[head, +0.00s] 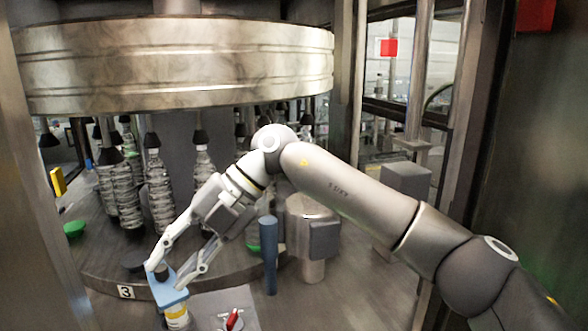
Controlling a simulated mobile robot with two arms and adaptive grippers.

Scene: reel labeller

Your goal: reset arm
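My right arm comes in from the right, bends at the middle and reaches down to the left. My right gripper (167,276) points down at the lower left, with its two fingers spread apart. Its tips are close above a blue plate (171,290) with a small dark knob (161,271) between the fingers. I cannot tell whether the fingers touch either one. A yellow and white cylinder (178,317) shows beneath the blue plate. My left gripper is not in view.
A round metal drum (180,62) hangs over a turntable (105,270) carrying several clear bottles (160,195). A blue post (269,255) and a metal canister (312,235) stand under my arm. A red-handled tool (233,319) lies at the bottom. Frame posts stand at the right.

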